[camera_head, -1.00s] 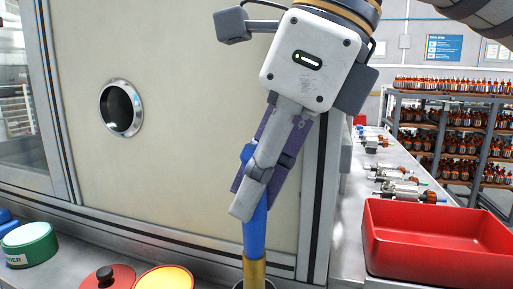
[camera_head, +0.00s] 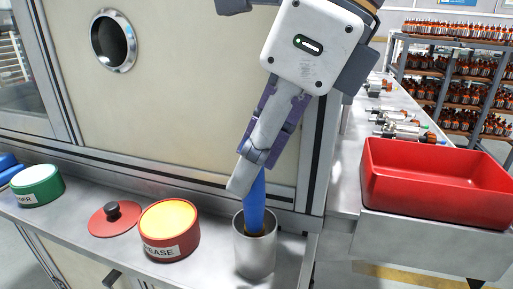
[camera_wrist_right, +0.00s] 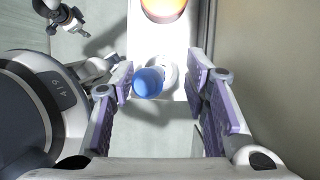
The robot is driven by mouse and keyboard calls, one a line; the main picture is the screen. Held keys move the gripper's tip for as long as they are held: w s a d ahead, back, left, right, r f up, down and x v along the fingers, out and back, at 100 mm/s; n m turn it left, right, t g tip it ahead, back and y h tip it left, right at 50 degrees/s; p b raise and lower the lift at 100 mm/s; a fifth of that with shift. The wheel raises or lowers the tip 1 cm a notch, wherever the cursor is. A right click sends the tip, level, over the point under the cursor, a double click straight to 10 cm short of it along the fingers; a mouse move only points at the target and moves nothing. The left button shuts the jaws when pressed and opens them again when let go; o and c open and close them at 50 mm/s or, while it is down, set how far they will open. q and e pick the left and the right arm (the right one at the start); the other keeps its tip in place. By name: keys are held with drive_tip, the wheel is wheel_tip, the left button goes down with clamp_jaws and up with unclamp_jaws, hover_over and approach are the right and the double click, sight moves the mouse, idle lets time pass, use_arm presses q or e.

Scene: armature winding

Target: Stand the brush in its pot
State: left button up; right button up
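The brush (camera_head: 254,205) has a blue handle and stands in the grey metal pot (camera_head: 254,250), bristles down, with a slight tilt. In the right wrist view its blue handle end (camera_wrist_right: 148,82) lies between my right fingers, near the left finger and clear of the right one. My right gripper (camera_wrist_right: 163,90) is open around it; in the head view the gripper (camera_head: 250,170) hides the handle's top. The pot's rim (camera_wrist_right: 172,72) partly shows in the wrist view. My left gripper (camera_wrist_right: 72,20) seems to show small at that view's upper left, its opening unclear.
A red grease tin (camera_head: 169,230), its red lid (camera_head: 113,219) and a green tin (camera_head: 37,186) stand left of the pot on the metal ledge. A cream panel (camera_head: 170,100) rises behind. A red tray (camera_head: 435,190) is at the right.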

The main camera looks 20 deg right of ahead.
drive_tip(key=v, duration=1.2)
idle(0.6)
